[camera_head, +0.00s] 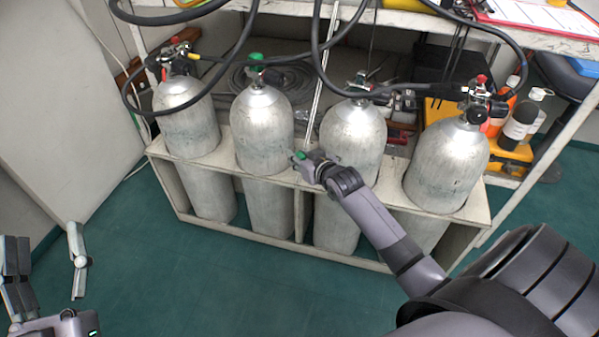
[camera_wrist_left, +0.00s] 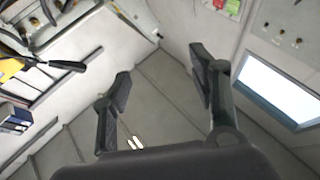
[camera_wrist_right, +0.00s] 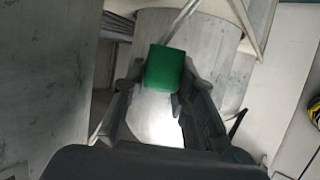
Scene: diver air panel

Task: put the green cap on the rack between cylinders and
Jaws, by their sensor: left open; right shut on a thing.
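The green cap (camera_wrist_right: 164,68) is between the fingertips of my right gripper (camera_wrist_right: 160,85), which is shut on it. In the head view my right gripper (camera_head: 303,160) is at the front of the rack (camera_head: 283,181), between the second cylinder (camera_head: 263,130) and the third cylinder (camera_head: 353,135) from the left. The cap shows there only as a small green spot at the fingertips. I cannot tell whether the cap touches the rack. My left gripper (camera_head: 45,262) is open and empty at the lower left, over the floor, far from the rack; its open fingers also show in the left wrist view (camera_wrist_left: 160,95).
More silver cylinders stand at the rack's left end (camera_head: 187,118) and right end (camera_head: 446,165). Black hoses (camera_head: 318,50) hang over the cylinder tops. Bottles (camera_head: 519,124) and a yellow case (camera_head: 455,115) are behind on the right. The green floor (camera_head: 200,290) in front is clear.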

